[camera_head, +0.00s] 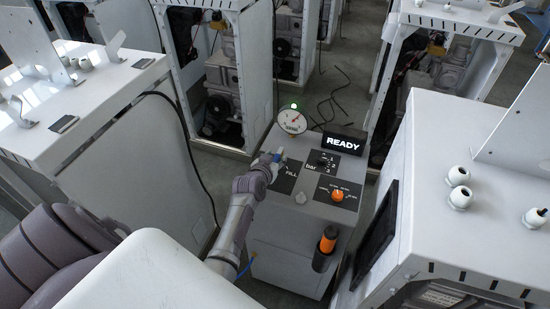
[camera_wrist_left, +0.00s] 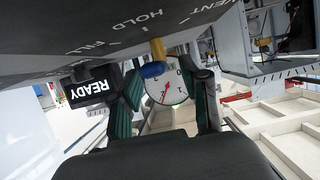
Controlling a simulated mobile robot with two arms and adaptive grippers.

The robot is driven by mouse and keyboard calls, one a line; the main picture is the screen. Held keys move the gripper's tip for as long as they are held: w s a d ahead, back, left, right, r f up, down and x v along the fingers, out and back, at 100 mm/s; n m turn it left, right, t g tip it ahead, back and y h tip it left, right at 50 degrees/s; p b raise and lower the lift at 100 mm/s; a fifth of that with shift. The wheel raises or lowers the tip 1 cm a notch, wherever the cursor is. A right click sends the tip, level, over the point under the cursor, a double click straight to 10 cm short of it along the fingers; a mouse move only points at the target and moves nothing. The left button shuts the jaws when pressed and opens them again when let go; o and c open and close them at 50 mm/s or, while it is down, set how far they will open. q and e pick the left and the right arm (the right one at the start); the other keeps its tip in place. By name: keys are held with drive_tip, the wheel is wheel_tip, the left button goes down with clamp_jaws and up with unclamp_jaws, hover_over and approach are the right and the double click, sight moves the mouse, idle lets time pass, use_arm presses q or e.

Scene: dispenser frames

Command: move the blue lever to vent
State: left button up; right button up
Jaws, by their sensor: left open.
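The blue lever, a blue tip (camera_wrist_left: 153,70) on a brass-coloured stem, stands out from the dark panel plate marked FILL, HOLD and VENT (camera_wrist_left: 208,14) in the left wrist view. That view is upside down. My left gripper (camera_wrist_left: 165,98) is open, with one green-padded finger on each side of the lever's line; I cannot tell whether either touches it. In the head view my left gripper (camera_head: 269,164) is over the left part of the console top, covering most of the lever; a little blue (camera_head: 277,157) shows. The lever's exact setting is unclear. My right gripper is not in view.
The console has a round gauge (camera_head: 292,121), a READY display (camera_head: 343,144), a black bar knob (camera_head: 323,161) and an orange knob (camera_head: 337,195). An orange-topped black tool (camera_head: 327,242) hangs in front. White cabinets (camera_head: 455,190) stand close on both sides.

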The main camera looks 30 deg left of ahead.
use_arm(q)
clamp_jaws()
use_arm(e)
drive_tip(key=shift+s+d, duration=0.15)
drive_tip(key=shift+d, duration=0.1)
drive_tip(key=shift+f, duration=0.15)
